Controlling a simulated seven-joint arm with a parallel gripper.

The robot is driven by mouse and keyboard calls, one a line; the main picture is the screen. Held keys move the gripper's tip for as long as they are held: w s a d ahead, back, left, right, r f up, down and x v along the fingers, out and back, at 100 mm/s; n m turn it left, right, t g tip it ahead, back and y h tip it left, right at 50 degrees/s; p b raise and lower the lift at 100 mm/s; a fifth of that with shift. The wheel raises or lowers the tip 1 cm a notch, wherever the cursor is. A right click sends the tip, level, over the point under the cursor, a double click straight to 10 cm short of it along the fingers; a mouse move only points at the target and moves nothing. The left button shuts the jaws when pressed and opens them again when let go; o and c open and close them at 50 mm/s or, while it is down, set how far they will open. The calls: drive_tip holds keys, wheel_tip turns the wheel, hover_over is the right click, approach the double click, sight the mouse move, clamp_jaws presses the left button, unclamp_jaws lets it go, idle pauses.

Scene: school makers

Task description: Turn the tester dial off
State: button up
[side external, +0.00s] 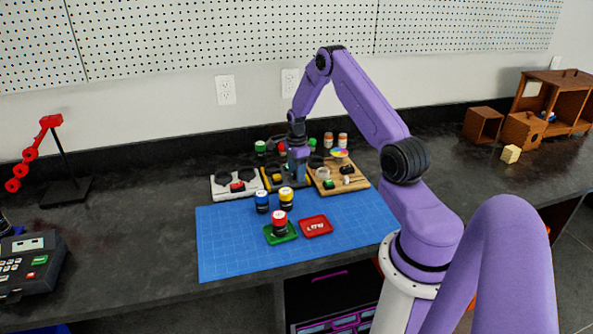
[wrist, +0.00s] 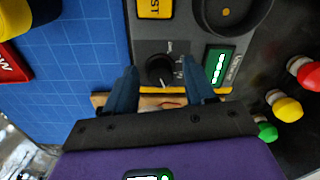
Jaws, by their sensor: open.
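The tester (wrist: 150,30) is a dark grey panel with yellow trim, a yellow TEST label and a lit green display (wrist: 220,66). Its round black dial (wrist: 160,69) sits near the panel's edge, with small white marks beside it. I cannot tell clearly which mark it points at. My gripper (wrist: 161,82) is open, with its blue fingertips on either side of the dial; whether they touch it cannot be told. In the side view my gripper (side external: 298,170) points down over the tester (side external: 271,180) and hides its dial.
A white unit (side external: 222,192) stands left of the tester and a wooden board (side external: 352,184) with small items right of it. A blue mat (side external: 225,250) in front holds jars, a green tray (side external: 270,238) and a red tray (side external: 316,226). Several capped bottles stand behind.

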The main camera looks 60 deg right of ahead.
clamp_jaws()
